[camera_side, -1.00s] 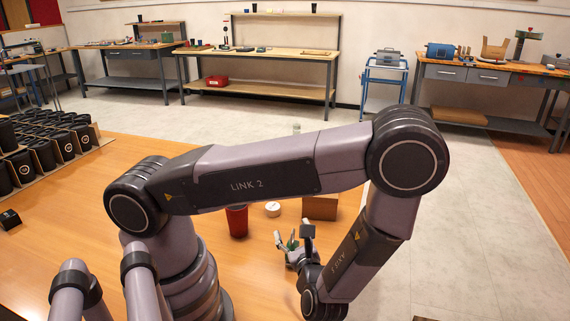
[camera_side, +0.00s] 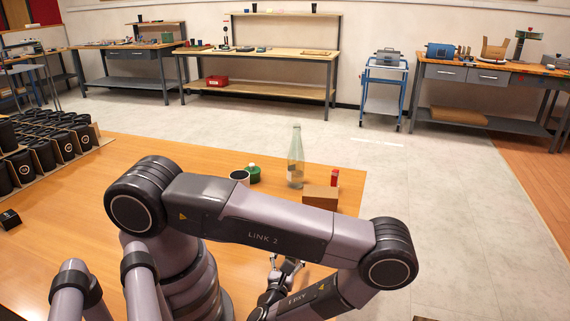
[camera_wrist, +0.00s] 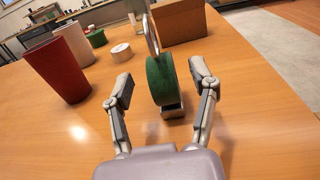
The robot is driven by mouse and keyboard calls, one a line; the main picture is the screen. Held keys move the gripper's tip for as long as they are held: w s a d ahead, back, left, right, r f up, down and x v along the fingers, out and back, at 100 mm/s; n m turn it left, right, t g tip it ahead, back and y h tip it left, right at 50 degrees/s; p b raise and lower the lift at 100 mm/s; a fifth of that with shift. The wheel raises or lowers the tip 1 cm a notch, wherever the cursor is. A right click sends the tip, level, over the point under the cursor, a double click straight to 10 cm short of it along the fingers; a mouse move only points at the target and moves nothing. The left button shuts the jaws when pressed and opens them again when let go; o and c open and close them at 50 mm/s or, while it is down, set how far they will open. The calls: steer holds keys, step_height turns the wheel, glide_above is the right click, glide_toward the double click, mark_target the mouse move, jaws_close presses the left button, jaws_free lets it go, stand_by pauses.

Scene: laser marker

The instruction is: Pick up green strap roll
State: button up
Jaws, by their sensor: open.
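The green strap roll (camera_wrist: 160,80) stands on edge on the wooden table in the wrist view, with a pale metal arch behind it and a grey metal piece under it. My gripper (camera_wrist: 163,76) is open, with one finger on each side of the roll. Visible gaps separate both fingers from the roll. In the side view, my gripper (camera_side: 287,266) shows low in the picture, partly covered by my arm. I cannot make out the roll there.
A clear bottle (camera_side: 296,168) and small red box (camera_side: 335,178) stand near the table's far edge. Black cups (camera_side: 40,155) fill a tray at left.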

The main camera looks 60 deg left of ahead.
steer(key=shift+x, duration=1.5)
steer(key=shift+c, duration=0.3)
jaws_close()
